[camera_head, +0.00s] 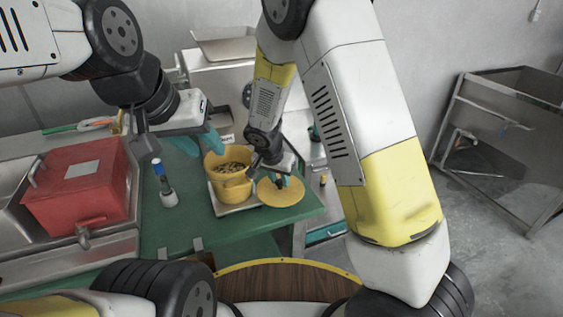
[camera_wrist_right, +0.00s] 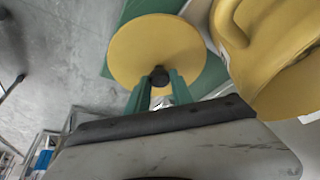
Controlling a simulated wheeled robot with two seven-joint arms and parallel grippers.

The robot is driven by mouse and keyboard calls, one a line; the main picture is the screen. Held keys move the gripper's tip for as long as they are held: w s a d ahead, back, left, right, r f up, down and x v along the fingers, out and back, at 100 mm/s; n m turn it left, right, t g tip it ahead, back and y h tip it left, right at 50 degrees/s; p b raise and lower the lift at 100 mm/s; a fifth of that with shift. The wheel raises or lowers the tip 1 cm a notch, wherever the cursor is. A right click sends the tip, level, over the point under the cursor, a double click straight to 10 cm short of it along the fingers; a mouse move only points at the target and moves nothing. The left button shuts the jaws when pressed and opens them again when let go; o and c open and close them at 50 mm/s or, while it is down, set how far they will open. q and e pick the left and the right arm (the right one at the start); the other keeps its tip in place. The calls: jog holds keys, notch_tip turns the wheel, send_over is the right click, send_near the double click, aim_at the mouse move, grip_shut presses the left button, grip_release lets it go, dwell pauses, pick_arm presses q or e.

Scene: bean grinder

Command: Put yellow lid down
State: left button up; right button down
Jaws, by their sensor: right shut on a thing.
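The round yellow lid (camera_head: 281,194) is to the right of the yellow container, over the right part of the green tabletop. In the right wrist view the lid (camera_wrist_right: 152,48) has a black knob (camera_wrist_right: 159,76) in its middle. My right gripper (camera_wrist_right: 160,84) is shut on this knob with its green fingers. I cannot tell whether the lid touches the tabletop. The yellow container (camera_head: 236,188) is open, with brown beans (camera_head: 231,168) inside. My left gripper (camera_head: 199,143) is behind and left of the container, its teal fingers apart and empty.
The container stands on a white base (camera_head: 221,208) on the green table (camera_head: 170,230). A small white and blue-topped tool (camera_head: 167,195) stands to the left. A red box (camera_head: 80,185) is further left, by the sink. The table's right edge is close to the lid.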

jog(key=w, duration=0.8)
jog(key=shift+w+d+f, duration=0.25)
jog(key=shift+w+f, duration=0.1)
jog(key=shift+f, duration=0.05)
jog(key=shift+w+f, duration=0.1)
jog(key=shift+f, duration=1.65)
jog(key=c, duration=1.1)
grip_release()
jog(key=shift+f, duration=0.1)
